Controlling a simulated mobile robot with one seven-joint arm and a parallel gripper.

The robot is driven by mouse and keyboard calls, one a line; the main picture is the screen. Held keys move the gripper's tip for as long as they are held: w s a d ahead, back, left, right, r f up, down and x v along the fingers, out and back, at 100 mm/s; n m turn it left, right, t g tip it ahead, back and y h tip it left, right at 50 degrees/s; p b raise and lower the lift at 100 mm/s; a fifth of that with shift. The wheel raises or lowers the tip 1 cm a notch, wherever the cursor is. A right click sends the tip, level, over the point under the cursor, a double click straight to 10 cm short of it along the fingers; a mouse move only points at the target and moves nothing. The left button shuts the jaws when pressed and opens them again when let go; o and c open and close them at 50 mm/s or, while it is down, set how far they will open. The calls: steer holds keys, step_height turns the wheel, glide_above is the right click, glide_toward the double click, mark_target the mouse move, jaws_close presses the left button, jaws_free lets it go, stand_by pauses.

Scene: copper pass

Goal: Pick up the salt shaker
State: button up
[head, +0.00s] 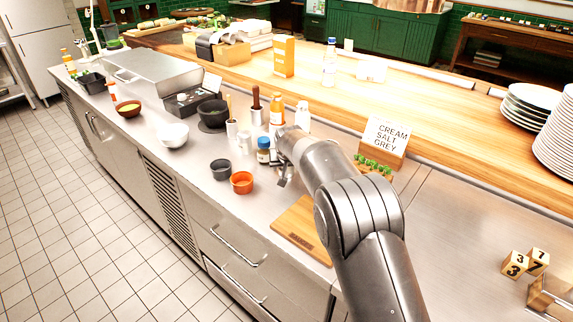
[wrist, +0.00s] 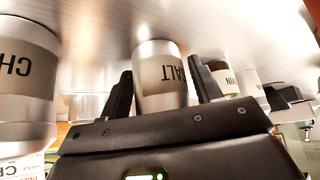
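The salt shaker (wrist: 160,72) is a silver cylinder with a grey label reading "ALT", upside down in the wrist view. It stands between the two dark fingers of my gripper (wrist: 160,88), one on each side. The fingers are apart and very close to its sides; firm contact on both sides does not show. In the head view my gripper (head: 284,176) is low over the steel counter, beside a blue-capped jar (head: 263,150). I cannot make out the salt shaker there; my arm covers that area.
In the wrist view, a similar labelled shaker (wrist: 25,80) is close at left and another labelled container (wrist: 223,78) is just beyond the right finger. In the head view, an orange bowl (head: 242,183), dark cup (head: 221,169) and cutting board (head: 300,228) lie nearby.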

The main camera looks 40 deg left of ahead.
steer(key=c, duration=0.7)
steer(key=shift+c, duration=0.2)
steer(key=shift+r, duration=0.15)
